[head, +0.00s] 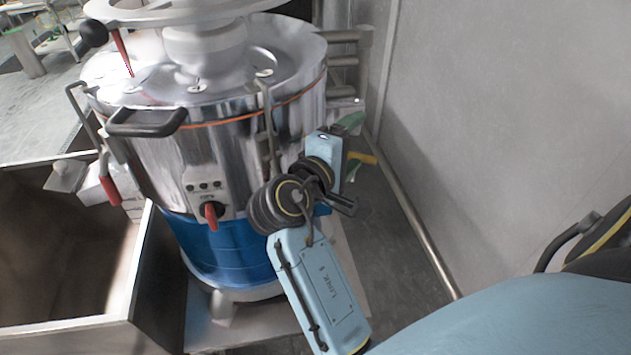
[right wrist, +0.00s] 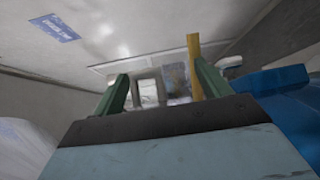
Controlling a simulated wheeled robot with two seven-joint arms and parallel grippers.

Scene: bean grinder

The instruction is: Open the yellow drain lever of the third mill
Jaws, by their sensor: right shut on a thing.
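The mill (head: 205,150) is a steel drum with a blue lower band, left of centre in the head view. My right gripper (head: 348,124) is beside the drum's right side, its wrist hiding part of the mill. The yellow drain lever (head: 364,158) shows just right of the gripper. In the right wrist view, the lever (right wrist: 195,65) stands upright against the right-hand green finger of my right gripper (right wrist: 160,85). The gripper is shut on the lever, though the finger contact is partly hidden. My left gripper is out of view.
A metal bin (head: 75,325) stands at the lower left. A grey wall (head: 500,110) with a pipe (head: 415,230) along its foot closes the right side.

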